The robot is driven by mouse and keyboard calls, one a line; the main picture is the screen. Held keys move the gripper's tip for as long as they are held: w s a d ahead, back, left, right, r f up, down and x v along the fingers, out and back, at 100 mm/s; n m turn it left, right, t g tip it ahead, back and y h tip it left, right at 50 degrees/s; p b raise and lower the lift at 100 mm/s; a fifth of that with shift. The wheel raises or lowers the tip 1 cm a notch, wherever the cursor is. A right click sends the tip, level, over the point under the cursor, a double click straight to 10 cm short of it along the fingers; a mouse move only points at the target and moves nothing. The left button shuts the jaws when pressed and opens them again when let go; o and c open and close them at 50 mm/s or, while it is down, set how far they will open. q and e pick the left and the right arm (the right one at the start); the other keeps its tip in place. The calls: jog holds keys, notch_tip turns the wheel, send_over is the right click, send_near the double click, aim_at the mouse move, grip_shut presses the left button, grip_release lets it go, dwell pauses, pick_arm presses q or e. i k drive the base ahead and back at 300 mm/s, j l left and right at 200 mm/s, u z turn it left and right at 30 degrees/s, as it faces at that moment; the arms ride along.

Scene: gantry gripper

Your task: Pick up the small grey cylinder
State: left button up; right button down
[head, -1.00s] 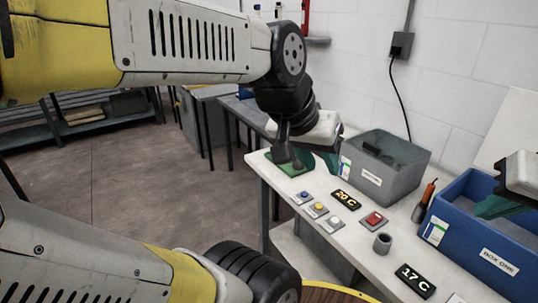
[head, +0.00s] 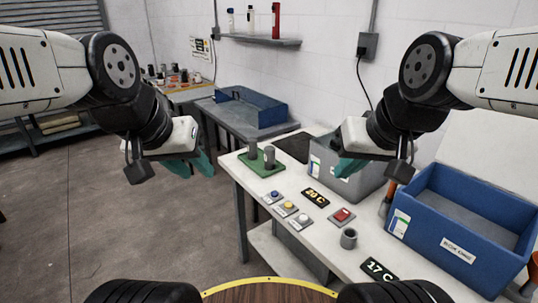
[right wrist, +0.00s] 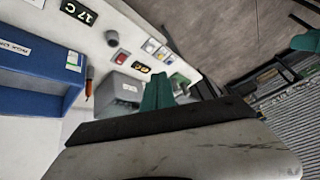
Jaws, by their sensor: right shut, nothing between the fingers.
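Two small grey cylinders, a left one (head: 252,150) and a right one (head: 269,157), stand upright on a green base (head: 258,170) at the bench's far left corner. A short hollow grey cylinder (head: 348,238) stands nearer on the white bench; it also shows in the right wrist view (right wrist: 112,38). My left gripper (head: 193,167) is raised left of the green base, its teal fingers apart and nothing seen between them. My right gripper (head: 345,168) is shut and empty in front of the grey bin; its teal fingers show in the right wrist view (right wrist: 157,90).
The grey bin (head: 345,187) and the blue box (head: 460,225) stand along the bench's back. A blue tray (head: 250,110) is on a farther table.

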aim_at(270, 150)
jog(key=i+j, duration=0.9)
jog(key=i, duration=0.15)
